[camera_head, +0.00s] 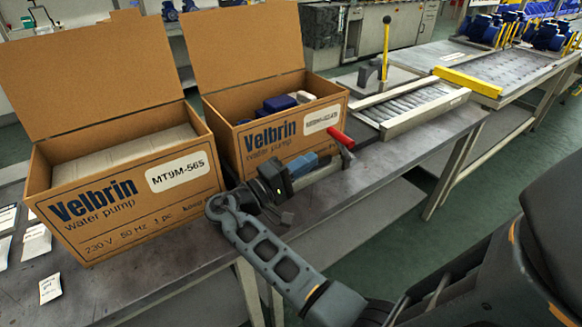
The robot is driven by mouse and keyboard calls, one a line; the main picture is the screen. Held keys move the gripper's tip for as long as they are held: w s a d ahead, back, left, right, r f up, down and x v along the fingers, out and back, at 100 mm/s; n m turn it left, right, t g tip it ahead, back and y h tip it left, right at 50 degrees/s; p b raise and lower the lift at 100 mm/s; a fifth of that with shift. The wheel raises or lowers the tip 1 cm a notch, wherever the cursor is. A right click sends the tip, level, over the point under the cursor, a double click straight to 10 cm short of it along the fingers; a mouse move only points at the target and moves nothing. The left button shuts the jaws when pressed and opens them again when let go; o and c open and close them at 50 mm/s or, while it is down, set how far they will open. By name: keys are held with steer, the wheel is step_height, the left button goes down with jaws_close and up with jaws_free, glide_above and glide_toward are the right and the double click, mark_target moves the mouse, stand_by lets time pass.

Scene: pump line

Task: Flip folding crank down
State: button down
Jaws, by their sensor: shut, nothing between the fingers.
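A short red handle (341,137) is at the bench's front edge, right of the second box. It meets a grey metal part (347,158) and slants down to the right. It is the likeliest folding crank, but its joint is too small to make out. My gripper (328,168) comes in from the left, just below the red handle and close to the grey part. Its fingers are shut and hold nothing. I cannot tell whether they touch the grey part. A small blue piece (302,165) shows beside the gripper, and my wrist partly hides the bench edge there.
Two open cardboard pump boxes, one at left (125,190) and one in the middle (275,135), stand on the grey bench (180,268). A roller track (415,105) with a yellow bar (467,82) lies to the right. A yellow lever (386,48) stands upright behind it.

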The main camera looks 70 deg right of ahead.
mark_target(340, 141)
steer(key=p+x, duration=0.1)
steer(key=x, duration=0.6)
steer(key=shift+p, duration=0.3)
steer(key=shift+d, duration=0.15)
